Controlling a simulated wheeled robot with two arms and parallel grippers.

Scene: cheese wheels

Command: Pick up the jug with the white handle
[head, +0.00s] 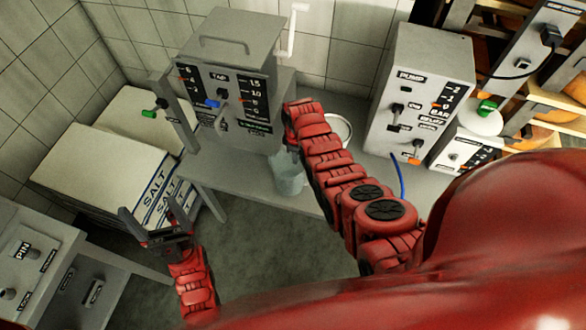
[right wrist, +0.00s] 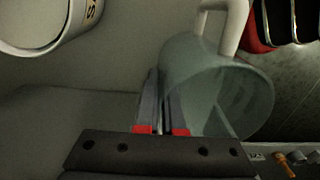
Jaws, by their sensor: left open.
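The jug is a translucent grey-green vessel. In the head view the jug (head: 288,178) is near the front edge of the grey table, partly behind my right arm. In the right wrist view the jug (right wrist: 220,90) lies close by on the right, its white handle (right wrist: 236,22) at the top. My right gripper (right wrist: 160,85) has its two fingers close together at the jug's left wall; I cannot tell whether they grip it. In the head view my right arm hides its fingers. My left gripper (head: 150,212) is open and empty, away from the jug, in front of the salt sacks.
The grey table (head: 215,172) bears a box marked TAP (head: 232,75) and a pump box (head: 415,100) with a blue hose. A white ring-shaped rim (right wrist: 42,40) is left of the jug in the wrist view. Salt sacks (head: 90,165) and a grey cabinet (head: 35,250) stand left.

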